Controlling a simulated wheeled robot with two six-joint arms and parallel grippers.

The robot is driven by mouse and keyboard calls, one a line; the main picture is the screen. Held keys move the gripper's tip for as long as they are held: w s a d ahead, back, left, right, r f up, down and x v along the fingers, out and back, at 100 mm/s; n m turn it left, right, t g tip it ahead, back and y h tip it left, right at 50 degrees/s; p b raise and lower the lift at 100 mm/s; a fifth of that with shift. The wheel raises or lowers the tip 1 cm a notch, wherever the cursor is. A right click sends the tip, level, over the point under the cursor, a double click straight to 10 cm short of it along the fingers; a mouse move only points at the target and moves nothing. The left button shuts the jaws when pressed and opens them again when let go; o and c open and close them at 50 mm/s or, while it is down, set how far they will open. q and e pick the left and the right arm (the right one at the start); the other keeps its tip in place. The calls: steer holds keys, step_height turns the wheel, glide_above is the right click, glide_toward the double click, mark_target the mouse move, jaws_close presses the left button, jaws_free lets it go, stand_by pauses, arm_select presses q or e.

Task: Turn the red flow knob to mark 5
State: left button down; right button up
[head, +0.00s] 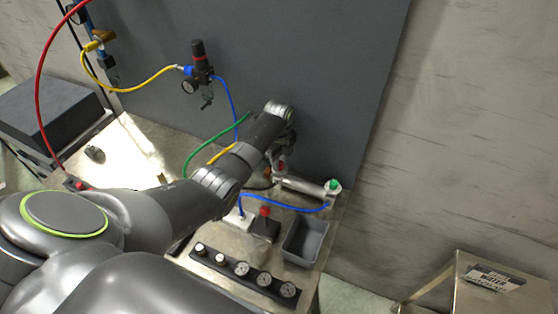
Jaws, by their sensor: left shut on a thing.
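My left arm reaches in from the left and bends down in front of the grey panel. My left gripper (283,158) is small in view and partly hidden by its own wrist. It is shut at a small red knob (281,166), which I take for the red flow knob, at the left end of a silver cylinder (305,187). The fingers hide most of this knob, and its marks are too small to read. A green knob (334,184) stands at the cylinder's right end. My right gripper is not in view.
A red button on a black box (264,229) and an open grey bin (306,240) stand in front of the cylinder. A gauge strip (243,270) lies at the table's front. Blue, green and yellow hoses run near my arm. A regulator (199,70) hangs on the panel.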

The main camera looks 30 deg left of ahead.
arm_select(q)
steer(key=shift+d, duration=0.1)
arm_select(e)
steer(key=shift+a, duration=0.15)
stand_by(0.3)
arm_select(q)
steer(key=c, duration=1.2)
jaws_free()
steer(key=shift+c, duration=0.2)
